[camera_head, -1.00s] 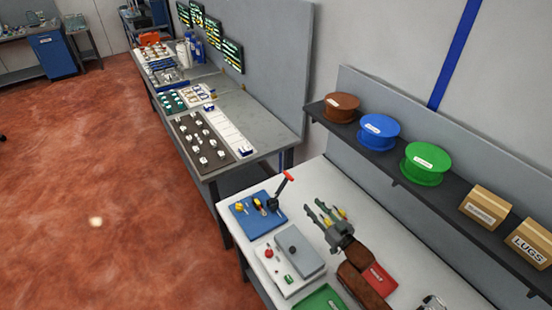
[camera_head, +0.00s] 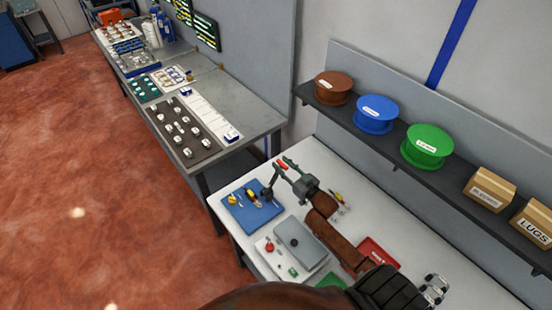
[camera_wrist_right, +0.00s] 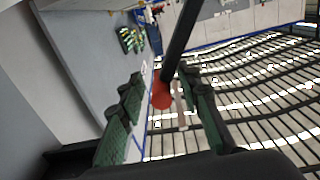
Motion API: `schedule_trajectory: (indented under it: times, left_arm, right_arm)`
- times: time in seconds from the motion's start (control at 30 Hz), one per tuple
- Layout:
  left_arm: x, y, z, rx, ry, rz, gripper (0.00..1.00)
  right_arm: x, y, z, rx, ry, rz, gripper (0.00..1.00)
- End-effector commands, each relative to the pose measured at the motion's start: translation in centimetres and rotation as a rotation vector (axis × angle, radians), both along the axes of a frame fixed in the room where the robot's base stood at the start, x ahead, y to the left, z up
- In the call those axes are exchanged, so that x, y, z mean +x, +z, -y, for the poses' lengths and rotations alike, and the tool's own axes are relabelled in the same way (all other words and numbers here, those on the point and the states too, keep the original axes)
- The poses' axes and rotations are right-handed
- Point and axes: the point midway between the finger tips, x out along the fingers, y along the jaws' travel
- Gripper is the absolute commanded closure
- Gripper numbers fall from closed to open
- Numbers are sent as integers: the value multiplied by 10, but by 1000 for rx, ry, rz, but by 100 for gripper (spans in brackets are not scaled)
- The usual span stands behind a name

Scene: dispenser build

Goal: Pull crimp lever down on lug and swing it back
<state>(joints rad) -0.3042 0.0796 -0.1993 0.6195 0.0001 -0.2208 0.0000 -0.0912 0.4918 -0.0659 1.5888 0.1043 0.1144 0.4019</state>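The crimp lever (camera_head: 273,179) is a dark rod with a red knob (camera_head: 281,164), standing up at a tilt from the blue base plate (camera_head: 262,214). My right gripper (camera_head: 287,167) is at the top of the lever. In the right wrist view, the red knob (camera_wrist_right: 162,96) and dark rod (camera_wrist_right: 180,42) show between the green-padded fingers, which stand apart with a gap around the knob. Yellow-and-dark parts (camera_head: 251,194) sit on the blue plate beside the lever. I cannot make out the lug. My left gripper is not in view.
A grey-lidded white unit (camera_head: 301,243) is beside the blue plate. A red tray (camera_head: 378,252) and hand tools (camera_head: 338,198) lie near my right arm. A shelf (camera_head: 382,148) with spools and boxes runs along the wall behind.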

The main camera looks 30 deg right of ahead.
Motion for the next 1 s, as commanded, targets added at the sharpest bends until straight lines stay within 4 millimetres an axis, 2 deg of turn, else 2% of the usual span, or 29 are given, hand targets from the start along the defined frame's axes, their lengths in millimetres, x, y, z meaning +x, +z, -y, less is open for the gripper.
schedule_trajectory:
  times: [0.1, 0.27, 0.63, 1.0]
  left_arm:
    - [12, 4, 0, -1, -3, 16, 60]
    - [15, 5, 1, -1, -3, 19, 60]
    - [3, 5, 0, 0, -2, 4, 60]
    - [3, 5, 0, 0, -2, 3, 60]
  right_arm:
    - [21, 1, -3, 1, 1, 0, 68]
    - [37, 0, -5, 0, 3, 0, 68]
    - [42, 0, -5, 0, 3, -1, 68]
    - [41, 0, -4, -1, 1, -1, 93]
